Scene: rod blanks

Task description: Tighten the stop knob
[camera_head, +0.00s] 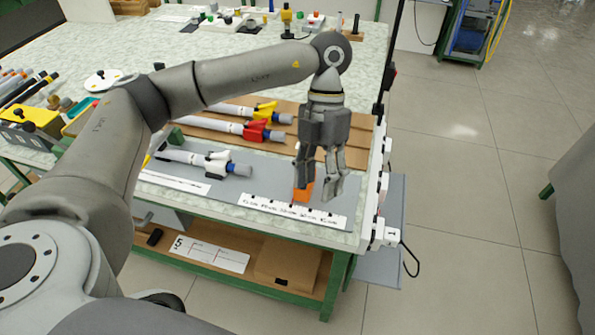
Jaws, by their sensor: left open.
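My left gripper (319,186) is open and points down over the front right of the bench. A small orange block (302,193) shows below and beside its left finger, at the back edge of a white strip with printed labels (270,206). The finger hides part of the block, and I cannot tell if they touch. I cannot make out a stop knob for certain; it may be on the orange block or hidden by the fingers. My right gripper is not in view.
Grey rods with a white clamp (218,164), a red clamp (256,131) and a yellow clamp (266,111) lie left of the gripper. White fittings (384,234) stick out at the bench's right edge. Floor to the right is clear. A box (287,262) sits on the lower shelf.

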